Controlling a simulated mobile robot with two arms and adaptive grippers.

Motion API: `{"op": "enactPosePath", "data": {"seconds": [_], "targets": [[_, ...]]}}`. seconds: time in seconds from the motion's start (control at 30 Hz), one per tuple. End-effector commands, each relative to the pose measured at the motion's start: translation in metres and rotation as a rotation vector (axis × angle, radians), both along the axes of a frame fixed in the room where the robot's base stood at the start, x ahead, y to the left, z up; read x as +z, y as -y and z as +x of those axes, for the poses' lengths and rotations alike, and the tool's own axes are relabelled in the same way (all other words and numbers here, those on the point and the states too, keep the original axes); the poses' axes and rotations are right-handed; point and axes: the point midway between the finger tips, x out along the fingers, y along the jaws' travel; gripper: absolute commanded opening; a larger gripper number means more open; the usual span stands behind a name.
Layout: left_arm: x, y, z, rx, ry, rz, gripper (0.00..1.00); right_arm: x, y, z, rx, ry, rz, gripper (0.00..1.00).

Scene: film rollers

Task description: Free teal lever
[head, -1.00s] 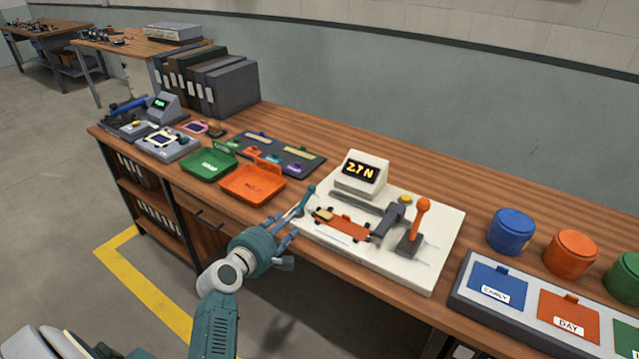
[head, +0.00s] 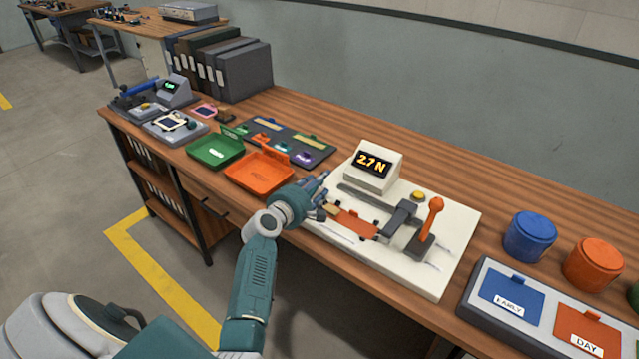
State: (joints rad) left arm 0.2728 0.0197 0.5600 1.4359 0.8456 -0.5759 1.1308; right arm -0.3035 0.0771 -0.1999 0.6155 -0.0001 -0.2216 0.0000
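The cream test fixture (head: 440,275) sits on the workbench with a display reading 2.7 N. An orange strip (head: 355,222) lies on it, beside a dark grey clamp block (head: 397,218) and an upright orange-knobbed lever (head: 432,216). My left gripper (head: 323,190) is at the fixture's left edge, at the left end of the strip. Its fingers cover the place of the teal lever, so I cannot make the lever out or tell whether they hold it. My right gripper is not in view.
An orange tray (head: 235,178) and a green tray (head: 192,152) lie left of my gripper. Blue (head: 530,236) and orange (head: 594,263) round canisters stand at right, behind a label board (head: 470,290). Bare bench lies behind the fixture.

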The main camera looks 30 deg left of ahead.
Motion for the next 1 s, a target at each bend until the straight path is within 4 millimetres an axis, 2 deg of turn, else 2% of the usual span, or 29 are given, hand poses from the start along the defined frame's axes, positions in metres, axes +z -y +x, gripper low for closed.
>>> {"op": "enactPosePath", "data": {"seconds": [0.13,0.4,0.47,0.63,1.0], "targets": [[-0.001,-0.001,0.008,0.0,0.0,0.001,0.43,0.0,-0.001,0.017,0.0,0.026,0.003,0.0],[-0.002,-0.001,0.009,-0.001,-0.001,0.001,0.43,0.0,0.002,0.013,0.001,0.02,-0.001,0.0],[-0.002,-0.001,0.009,0.0,0.0,0.001,0.33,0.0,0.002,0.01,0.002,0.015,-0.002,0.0],[-0.002,-0.001,0.009,-0.001,-0.001,0.001,0.0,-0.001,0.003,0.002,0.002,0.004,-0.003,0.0],[-0.003,-0.005,0.015,0.013,-0.001,0.0,0.0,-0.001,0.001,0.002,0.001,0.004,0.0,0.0]]}}
